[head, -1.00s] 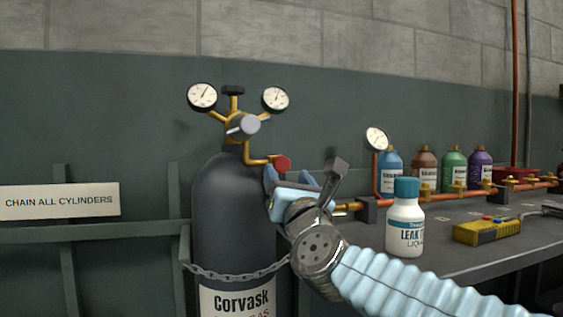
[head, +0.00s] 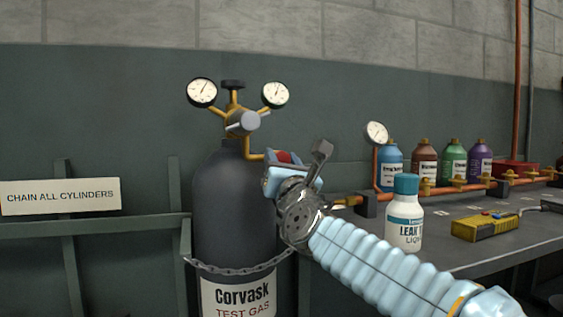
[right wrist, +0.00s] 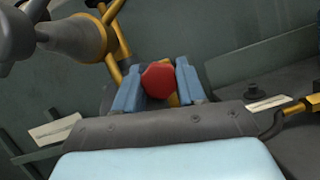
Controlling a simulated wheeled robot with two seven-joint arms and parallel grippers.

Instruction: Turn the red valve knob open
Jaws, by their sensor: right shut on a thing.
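The red valve knob (head: 283,157) sits at the end of a brass pipe on the right of the regulator (head: 240,122), above the dark gas cylinder (head: 235,205). My right gripper (head: 282,160) is shut on the knob and hides part of it in the head view. In the right wrist view the red knob (right wrist: 158,80) lies between the two blue fingers of my right gripper (right wrist: 157,84). My left gripper is not in view.
A white leak-test bottle (head: 404,225) and a yellow meter (head: 483,227) stand on the grey bench (head: 440,250) at the right. Several coloured bottles and a copper pipe with brass valves line its back. A chain (head: 235,268) crosses the cylinder.

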